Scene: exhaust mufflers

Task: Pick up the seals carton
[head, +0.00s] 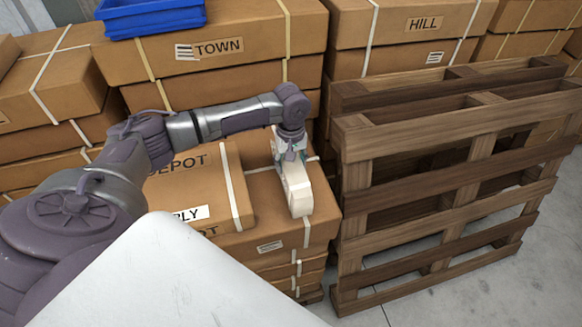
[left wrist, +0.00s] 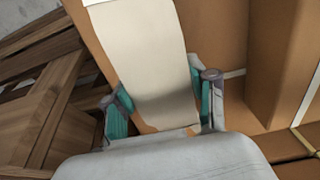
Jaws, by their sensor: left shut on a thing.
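The seals carton (head: 298,191) is a narrow cream-white carton hanging down from my left gripper (head: 291,153) in the head view. I cannot read a label on it. In the left wrist view the pale carton (left wrist: 145,60) lies between the teal pads of the left gripper (left wrist: 162,108), one pad on each side, and the gripper is shut on it. The carton is over or against the brown box stack (head: 262,215); I cannot tell whether it touches the top. My right gripper is not in view.
A wooden pallet (head: 355,232) stands upright close to the right of the stack. A brown box marked DEPOT (head: 228,197) lies to the left. Behind are stacked boxes marked TOWN (head: 270,38) and HILL (head: 395,28), and a blue crate (head: 155,22). Bare floor (head: 545,265) shows at the right.

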